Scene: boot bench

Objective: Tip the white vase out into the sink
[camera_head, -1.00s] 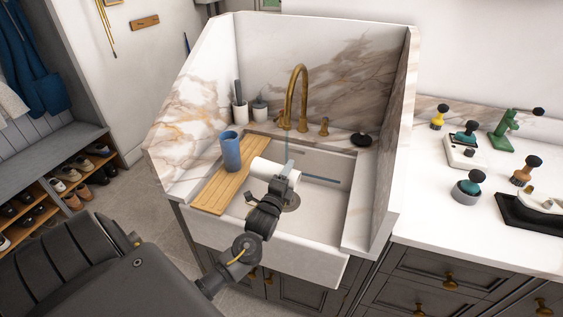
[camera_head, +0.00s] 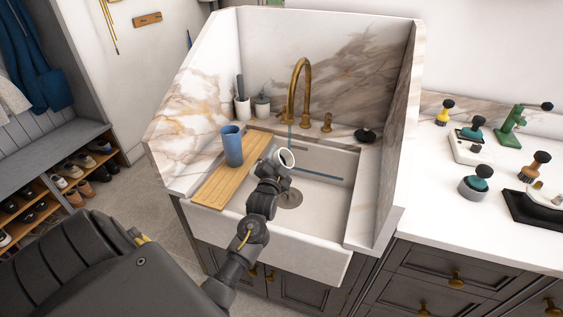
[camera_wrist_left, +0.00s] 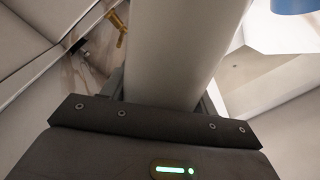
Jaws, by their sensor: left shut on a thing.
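The white vase (camera_head: 284,158) is held over the left part of the white sink (camera_head: 275,235) in the head view. Its round mouth shows toward the camera, and most of its body is foreshortened or hidden by my gripper. I cannot tell its exact tilt. My left gripper (camera_head: 272,172) is shut on the vase. In the left wrist view the vase's smooth pale side (camera_wrist_left: 180,50) rises between the jaws. No contents or flow show. The sink's drain (camera_head: 289,199) lies below and right of the gripper. My right gripper is not in view.
A blue cup (camera_head: 232,146) stands on a wooden board (camera_head: 215,190) along the sink's left side, close to the vase. A brass faucet (camera_head: 297,90) rises behind. Marble walls (camera_head: 400,140) enclose the back and sides. The sink's right half is clear.

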